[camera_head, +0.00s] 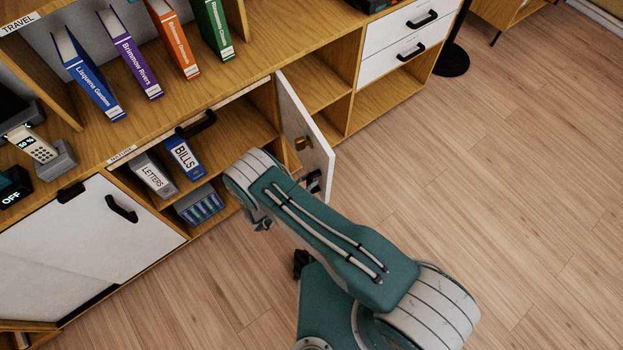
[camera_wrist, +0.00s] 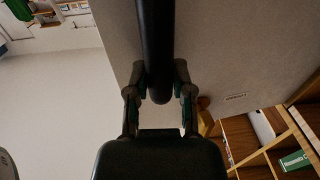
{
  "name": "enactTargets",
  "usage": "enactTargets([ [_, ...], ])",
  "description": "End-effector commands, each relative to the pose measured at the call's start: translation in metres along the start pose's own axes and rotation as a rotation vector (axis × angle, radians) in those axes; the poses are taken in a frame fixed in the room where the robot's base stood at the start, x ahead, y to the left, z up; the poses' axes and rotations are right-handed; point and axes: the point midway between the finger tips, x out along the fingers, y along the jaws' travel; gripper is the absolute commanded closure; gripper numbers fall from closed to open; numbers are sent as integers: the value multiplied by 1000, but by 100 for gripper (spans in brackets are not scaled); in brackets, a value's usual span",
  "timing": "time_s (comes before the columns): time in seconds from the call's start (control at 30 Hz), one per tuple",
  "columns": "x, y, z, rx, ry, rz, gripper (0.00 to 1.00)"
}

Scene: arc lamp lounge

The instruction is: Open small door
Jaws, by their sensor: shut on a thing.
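The small door (camera_head: 301,125) is a white panel in the wooden cabinet. It stands swung out from the cabinet front, with a brass-coloured fitting (camera_head: 302,143) on its face. In the wrist view the door (camera_wrist: 235,50) is a grey panel behind my gripper. Its black bar handle (camera_wrist: 155,35) runs down between the fingers of my gripper (camera_wrist: 160,80), which is shut on it. In the head view my arm's wrist covers most of the gripper, and only dark parts show by the door's lower edge.
The open compartment holds a LETTERS binder (camera_head: 153,178), a BILLS binder (camera_head: 184,158) and a grey box (camera_head: 200,205). A closed white door (camera_head: 90,245) is at lower left. Books stand on the shelf above. A black lamp base (camera_head: 451,61) stands at upper right. The floor to the right is clear.

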Motion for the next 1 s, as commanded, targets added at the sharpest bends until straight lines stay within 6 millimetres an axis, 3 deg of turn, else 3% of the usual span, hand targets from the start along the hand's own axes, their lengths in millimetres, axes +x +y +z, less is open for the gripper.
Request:
enactTargets([
  [0.17,0,-5,-1,9,-3,-9,100],
  [0.2,0,-5,-1,9,-3,-9,66],
  [0.27,0,-5,-1,9,-2,-9,39],
  [0.3,0,-4,-1,8,-2,-8,35],
  [0.7,-3,-2,-1,5,-2,-5,35],
  [0.83,-20,-2,0,5,-2,-8,35],
  [1.0,-56,-3,0,6,-1,-11,35],
])
